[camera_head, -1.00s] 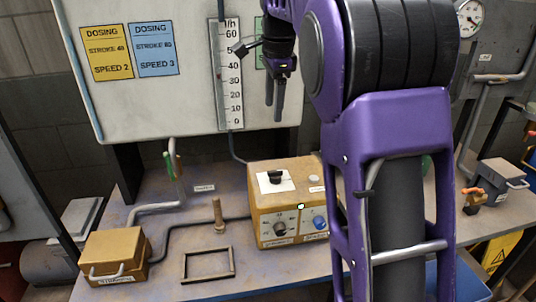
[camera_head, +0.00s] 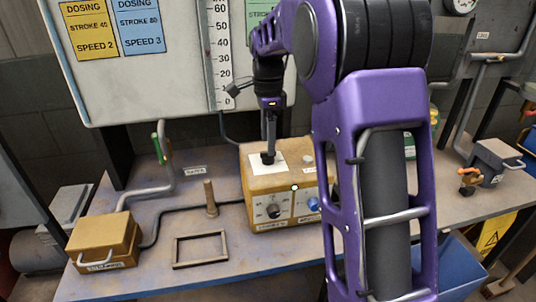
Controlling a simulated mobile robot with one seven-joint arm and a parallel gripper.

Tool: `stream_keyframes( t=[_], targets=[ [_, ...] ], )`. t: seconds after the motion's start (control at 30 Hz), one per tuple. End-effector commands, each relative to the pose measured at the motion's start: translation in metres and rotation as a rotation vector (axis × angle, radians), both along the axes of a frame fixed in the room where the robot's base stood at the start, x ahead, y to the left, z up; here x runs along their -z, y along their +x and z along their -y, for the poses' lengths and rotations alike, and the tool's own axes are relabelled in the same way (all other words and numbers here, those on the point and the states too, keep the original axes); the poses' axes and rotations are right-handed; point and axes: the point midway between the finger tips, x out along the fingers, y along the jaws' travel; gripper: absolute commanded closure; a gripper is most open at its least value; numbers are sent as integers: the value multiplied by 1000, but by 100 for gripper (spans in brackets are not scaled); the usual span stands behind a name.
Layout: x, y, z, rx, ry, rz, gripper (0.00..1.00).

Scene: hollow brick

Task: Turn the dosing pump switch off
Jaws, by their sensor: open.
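The dosing pump (camera_head: 258,187) is a tan box on the bench, with dials on its front. Its black switch knob (camera_head: 268,158) stands on a white plate on top. A small lamp (camera_head: 295,187) on its front top edge looks pale white. My gripper (camera_head: 269,147) points down over the knob, with its fingertips at or just above it. It is open, but its fingers are seen nearly in line, so the gap is hidden. I cannot tell whether they touch the knob or straddle it. My purple arm covers the pump's right end.
A white gauge board (camera_head: 150,70) with dosing cards and a scale stands behind the pump. On the bench to the left are a wooden peg (camera_head: 210,198), an empty square frame (camera_head: 201,250) and a tan box with a handle (camera_head: 104,240).

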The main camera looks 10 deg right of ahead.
Motion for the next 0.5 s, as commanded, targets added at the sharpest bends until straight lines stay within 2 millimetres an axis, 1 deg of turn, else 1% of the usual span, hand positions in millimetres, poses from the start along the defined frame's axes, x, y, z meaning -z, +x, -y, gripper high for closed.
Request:
stream_keyframes(
  t=[0.03,0.2,0.3,0.5],
  targets=[
    [11,-1,0,0,0,-2,29],
    [31,0,0,0,0,0,29],
    [37,0,0,0,0,0,29],
    [39,0,0,0,0,1,29]
  ],
)
